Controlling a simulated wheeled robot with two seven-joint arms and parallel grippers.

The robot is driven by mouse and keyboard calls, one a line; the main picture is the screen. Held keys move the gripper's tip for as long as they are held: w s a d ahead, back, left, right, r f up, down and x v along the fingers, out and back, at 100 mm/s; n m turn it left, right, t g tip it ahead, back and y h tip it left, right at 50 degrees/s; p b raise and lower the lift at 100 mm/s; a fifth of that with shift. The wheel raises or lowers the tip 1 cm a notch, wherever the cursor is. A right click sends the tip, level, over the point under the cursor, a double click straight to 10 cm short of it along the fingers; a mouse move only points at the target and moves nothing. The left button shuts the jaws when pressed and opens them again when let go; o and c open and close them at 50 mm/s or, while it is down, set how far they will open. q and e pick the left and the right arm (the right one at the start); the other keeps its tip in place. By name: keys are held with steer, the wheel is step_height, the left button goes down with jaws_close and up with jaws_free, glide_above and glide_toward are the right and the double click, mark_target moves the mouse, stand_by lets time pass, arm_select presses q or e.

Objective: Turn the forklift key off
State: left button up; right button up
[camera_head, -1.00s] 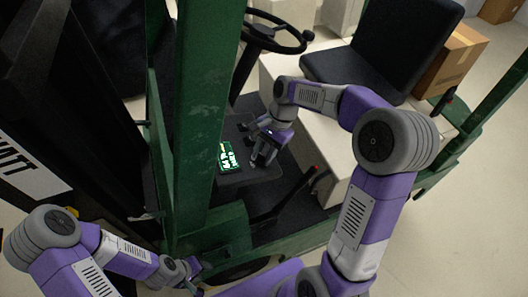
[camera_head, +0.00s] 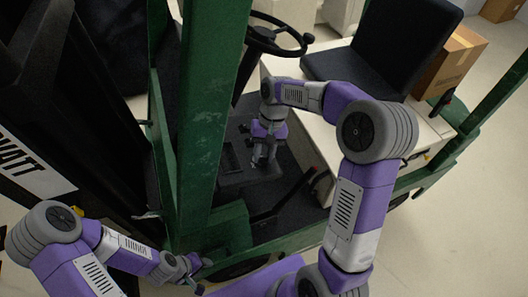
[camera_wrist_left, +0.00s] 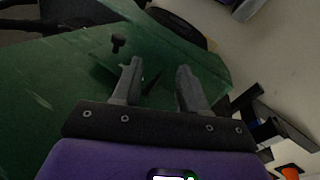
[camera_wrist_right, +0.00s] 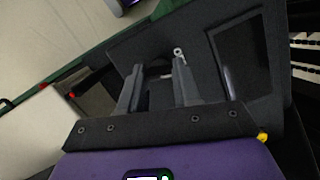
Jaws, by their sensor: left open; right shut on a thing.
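The forklift's dark control panel (camera_head: 240,178) lies below the steering wheel, and its display (camera_wrist_right: 243,58) is dark. A small silvery key (camera_wrist_right: 179,54) stands at the panel in the right wrist view. My right gripper (camera_head: 262,163) is over the panel, beside the display, with its fingertips at the key. It is shut on the key, though the fingers partly hide the contact. My left gripper (camera_head: 200,277) is open and empty by the green lower frame. In the left wrist view its fingers (camera_wrist_left: 160,75) are apart in front of green metal.
The green mast post (camera_head: 208,100) stands left of my right gripper. The steering wheel (camera_head: 276,35) and black seat (camera_head: 375,55) are behind it. A cardboard box (camera_head: 447,62) is behind the seat. Open floor (camera_head: 470,200) lies at the right.

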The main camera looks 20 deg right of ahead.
steer(key=shift+n+h, duration=0.3)
steer(key=shift+n, duration=1.3)
steer(key=o, duration=1.1)
steer(key=shift+c, duration=0.2)
steer(key=v, duration=0.7)
steer(key=shift+r, duration=0.35)
steer(key=shift+f, duration=0.1)
